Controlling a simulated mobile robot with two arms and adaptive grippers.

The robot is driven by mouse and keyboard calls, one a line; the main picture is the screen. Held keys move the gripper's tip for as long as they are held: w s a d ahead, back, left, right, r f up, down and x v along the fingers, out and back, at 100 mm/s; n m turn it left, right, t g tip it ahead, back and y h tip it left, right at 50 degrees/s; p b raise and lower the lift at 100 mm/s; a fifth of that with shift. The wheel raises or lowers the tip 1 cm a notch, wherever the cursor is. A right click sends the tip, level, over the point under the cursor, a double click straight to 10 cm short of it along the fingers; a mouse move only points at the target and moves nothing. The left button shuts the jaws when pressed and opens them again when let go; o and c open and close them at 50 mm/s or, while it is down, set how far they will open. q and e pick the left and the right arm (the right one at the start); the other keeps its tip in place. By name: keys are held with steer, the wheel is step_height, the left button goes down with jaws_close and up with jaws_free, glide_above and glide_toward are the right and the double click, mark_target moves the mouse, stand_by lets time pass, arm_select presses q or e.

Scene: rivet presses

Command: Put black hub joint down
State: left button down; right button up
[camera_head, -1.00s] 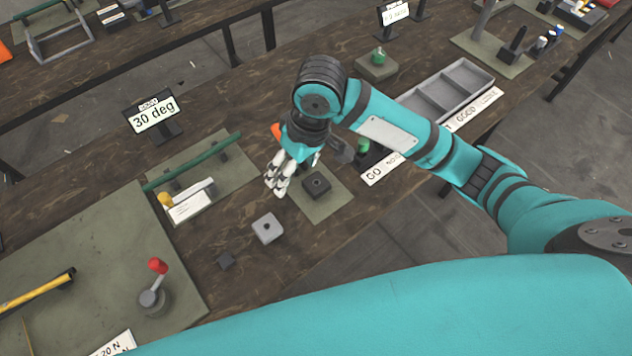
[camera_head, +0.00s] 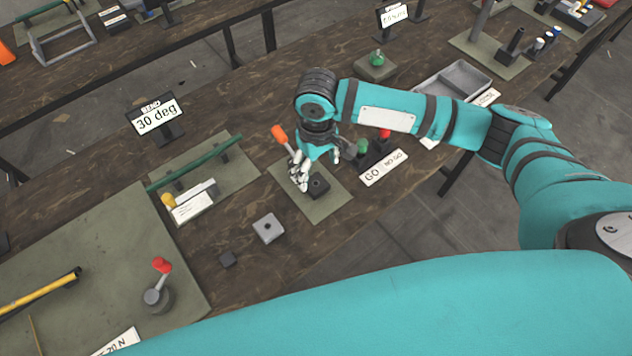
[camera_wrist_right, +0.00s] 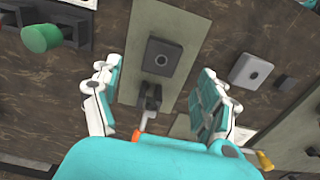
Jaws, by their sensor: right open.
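A square black block with a round hole, which looks like the black hub joint (camera_head: 318,186), rests on a narrow green mat (camera_head: 325,208). It also shows in the right wrist view (camera_wrist_right: 163,57), flat and apart from the fingers. My right gripper (camera_head: 303,178) is just left of the block in the head view. In the wrist view the open fingers (camera_wrist_right: 160,100) are spread with nothing gripped. A dark clamp with an orange handle (camera_head: 280,134) stands at the mat; its dark jaw (camera_wrist_right: 150,97) shows between the fingers. My left gripper is out of view.
A grey block with a hole (camera_head: 268,229) and a small black piece (camera_head: 228,259) lie on the bench left of the mat. A GO/NO-GO stand (camera_head: 378,158) with green and red knobs is close on the right. A grey tray (camera_head: 455,80) lies beyond.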

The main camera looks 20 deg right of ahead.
mark_target(315, 187)
steer(key=shift+w+a+f+p, duration=0.1)
steer(key=shift+f+p, duration=0.3)
steer(key=shift+f, duration=1.15)
steer(key=shift+w+a+f+p, duration=0.1)
steer(key=shift+f+p, duration=0.25)
steer(key=shift+f, duration=1.15)
steer(key=shift+c, duration=0.4)
steer(key=c, duration=1.3)
steer(key=shift+r, duration=0.15)
